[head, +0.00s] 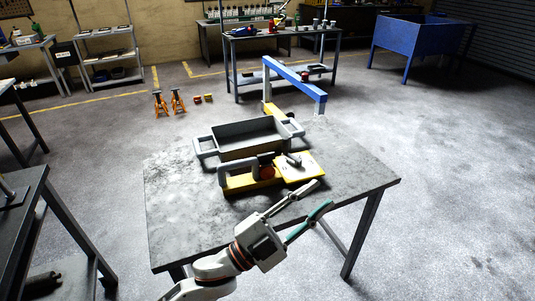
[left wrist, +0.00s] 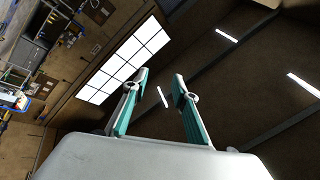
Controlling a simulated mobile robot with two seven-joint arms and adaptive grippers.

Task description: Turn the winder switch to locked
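A yellow-based device (head: 238,183) with a grey handle and a dark red round part stands on the grey table. At its right end is a pale plate with yellow edges (head: 304,170), carrying a small grey lever (head: 293,160) that looks like the winder switch. Its exact setting is too small to tell. My right gripper is not in view.
A grey open tray with side handles (head: 205,146) stands behind the device. A blue and yellow bar frame (head: 297,79) rises at the table's back. The table's left and right parts (head: 172,200) are bare. Orange stands (head: 178,101) and a blue bin (head: 412,40) are on the floor beyond.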

